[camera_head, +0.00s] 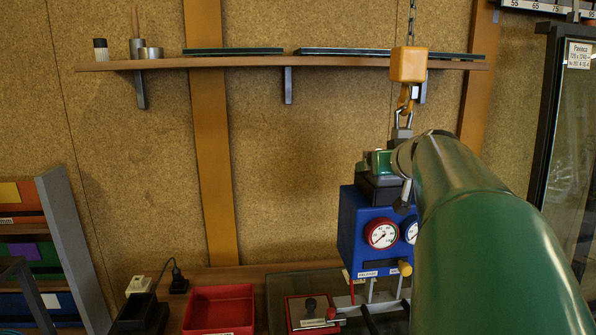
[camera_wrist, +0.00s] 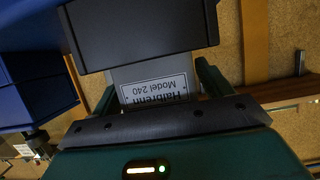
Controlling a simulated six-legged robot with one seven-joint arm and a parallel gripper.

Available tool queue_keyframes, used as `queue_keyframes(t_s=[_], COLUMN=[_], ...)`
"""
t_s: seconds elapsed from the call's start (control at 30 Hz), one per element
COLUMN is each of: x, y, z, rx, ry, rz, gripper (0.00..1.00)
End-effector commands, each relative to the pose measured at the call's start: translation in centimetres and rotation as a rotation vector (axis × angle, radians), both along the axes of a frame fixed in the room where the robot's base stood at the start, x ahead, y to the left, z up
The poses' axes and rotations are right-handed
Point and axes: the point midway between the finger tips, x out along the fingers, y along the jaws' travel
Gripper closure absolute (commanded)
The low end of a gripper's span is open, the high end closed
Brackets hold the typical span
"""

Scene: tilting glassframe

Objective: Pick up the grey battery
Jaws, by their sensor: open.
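In the head view my gripper (camera_head: 378,162) is at the top of a blue gauge unit (camera_head: 356,232), above a dark block (camera_head: 380,186). My green arm hides much of this area, and the battery cannot be made out clearly there.
A yellow hoist block (camera_head: 408,64) with a hook hangs on a chain just above my gripper. A wooden shelf (camera_head: 240,62) runs along the wall. A red tray (camera_head: 220,309) and a black bin (camera_head: 140,314) stand on the bench at lower left.

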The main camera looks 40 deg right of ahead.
Motion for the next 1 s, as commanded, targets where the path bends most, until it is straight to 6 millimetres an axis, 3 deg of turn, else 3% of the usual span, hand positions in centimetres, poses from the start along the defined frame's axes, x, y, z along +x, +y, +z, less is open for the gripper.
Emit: queue_keyframes(t_s=[0.27,0.6,1.0], x=[-0.2,-0.16,0.05], y=[0.13,0.15,0.07], z=[-0.03,-0.06,0.67], rx=[0.0,0.0,-0.004], ry=[0.0,0.001,-0.001], rz=[0.001,0.001,0.001], gripper=[0.24,0.91,0.91])
